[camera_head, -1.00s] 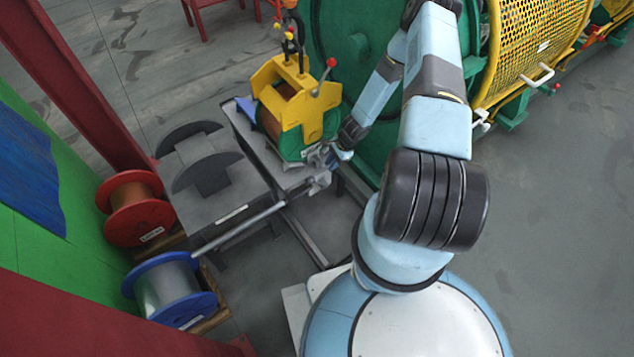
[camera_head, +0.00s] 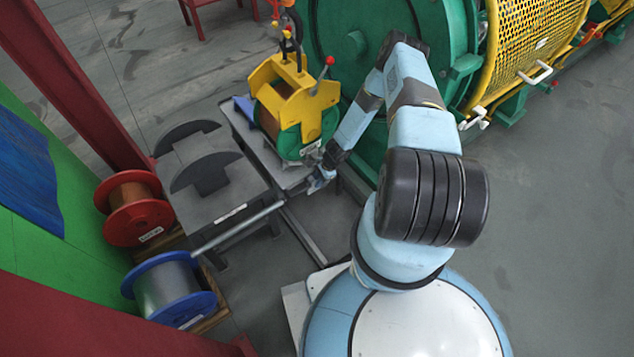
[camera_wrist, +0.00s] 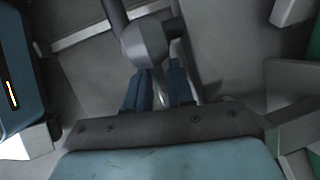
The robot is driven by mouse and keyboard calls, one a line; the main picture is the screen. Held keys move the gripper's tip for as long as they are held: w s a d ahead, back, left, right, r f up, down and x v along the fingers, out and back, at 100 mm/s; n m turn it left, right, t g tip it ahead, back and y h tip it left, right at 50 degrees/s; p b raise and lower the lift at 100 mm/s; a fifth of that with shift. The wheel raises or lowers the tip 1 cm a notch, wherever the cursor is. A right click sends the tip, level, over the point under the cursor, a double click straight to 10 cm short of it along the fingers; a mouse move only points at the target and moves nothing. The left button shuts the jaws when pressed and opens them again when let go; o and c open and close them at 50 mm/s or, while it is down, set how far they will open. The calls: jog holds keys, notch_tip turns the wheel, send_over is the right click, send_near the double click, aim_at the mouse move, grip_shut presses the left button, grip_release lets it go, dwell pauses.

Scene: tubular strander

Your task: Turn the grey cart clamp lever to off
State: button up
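The grey cart (camera_head: 213,212) stands left of my arm, with a long grey bar (camera_head: 238,228) at its near side. My gripper (camera_head: 320,182) is at the cart's right end, just below the yellow and green spool unit. In the wrist view a grey rounded hub (camera_wrist: 147,42), which looks like part of the clamp lever, lies just ahead of my blue fingers (camera_wrist: 162,88). A narrow gap with something pale shows between the fingers. I cannot tell whether they touch or hold the lever, whose handle is mostly hidden.
The yellow bracket (camera_head: 290,90) with its red-knobbed lever stands above my gripper. The green machine (camera_head: 350,40) is close behind my forearm. A red spool (camera_head: 135,208) and a blue spool (camera_head: 170,290) stand left of the cart. The floor at right is clear.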

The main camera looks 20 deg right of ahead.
jog(key=shift+a+f, duration=0.25)
jog(key=shift+f, duration=0.3)
jog(key=shift+c, duration=0.3)
grip_shut()
jog(key=shift+d, duration=0.1)
